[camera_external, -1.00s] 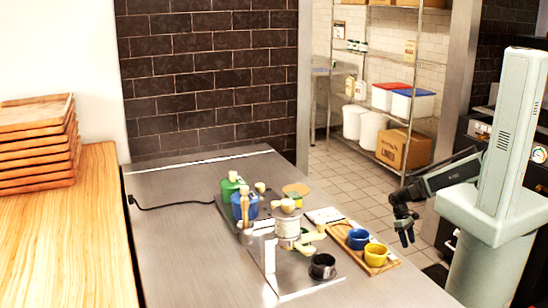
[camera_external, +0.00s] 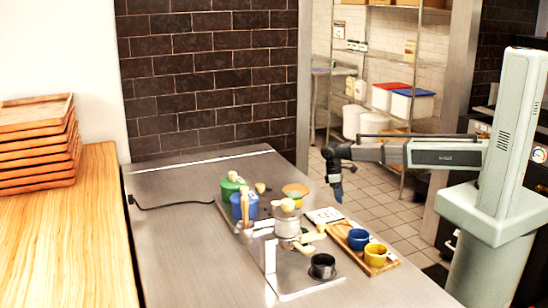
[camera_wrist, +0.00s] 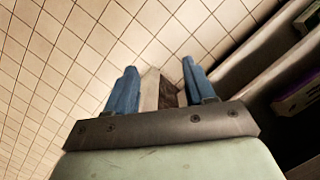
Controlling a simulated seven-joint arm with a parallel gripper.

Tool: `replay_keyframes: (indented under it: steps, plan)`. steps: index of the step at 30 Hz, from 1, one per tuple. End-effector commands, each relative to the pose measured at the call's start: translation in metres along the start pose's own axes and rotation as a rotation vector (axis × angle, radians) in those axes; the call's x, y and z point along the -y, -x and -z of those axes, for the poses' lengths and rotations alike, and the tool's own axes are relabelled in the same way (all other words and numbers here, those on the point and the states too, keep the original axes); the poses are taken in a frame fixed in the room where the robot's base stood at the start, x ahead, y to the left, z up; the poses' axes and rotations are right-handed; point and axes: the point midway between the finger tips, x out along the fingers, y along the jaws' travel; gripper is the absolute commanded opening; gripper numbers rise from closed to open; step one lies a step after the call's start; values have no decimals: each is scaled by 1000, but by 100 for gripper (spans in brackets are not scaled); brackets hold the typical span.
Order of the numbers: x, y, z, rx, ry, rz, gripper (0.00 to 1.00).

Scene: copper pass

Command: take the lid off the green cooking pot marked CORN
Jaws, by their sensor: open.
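A green pot (camera_external: 230,187) stands at the back of the group on the steel counter, with a pale knob on top. Its marking is too small to read. A blue pot (camera_external: 244,206) stands just in front of it and hides part of it. My gripper (camera_external: 337,190) hangs in the air to the right of the pots, pointing down, well apart from the green pot. In the wrist view my gripper (camera_wrist: 160,76) shows two blue fingers spread apart, with nothing between them but floor and a blurred edge. The green pot is not in the wrist view.
A grey pot (camera_external: 287,227) stands nearer the front, with a dark cup (camera_external: 322,266) before it. A wooden tray (camera_external: 391,261) holds a blue cup (camera_external: 358,239) and a yellow cup (camera_external: 375,254). A yellow bowl (camera_external: 296,191) sits behind. The counter's left side is mostly clear.

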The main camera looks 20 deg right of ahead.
Motion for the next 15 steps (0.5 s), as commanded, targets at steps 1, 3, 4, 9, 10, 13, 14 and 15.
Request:
replay_keyframes:
  steps: [1,3,4,9,10,13,14,15]
  plan:
    - [10,22,15,-14,32,-12,54]
    - [24,48,29,-29,74,-27,54]
    - [30,59,34,-35,90,-33,54]
    - [70,125,60,-71,189,-66,54]
    - [78,136,64,-77,207,-71,54]
    - [105,176,75,-99,265,-89,54]
    - [113,188,78,-105,282,-95,54]
    - [124,204,81,-113,306,-102,54]
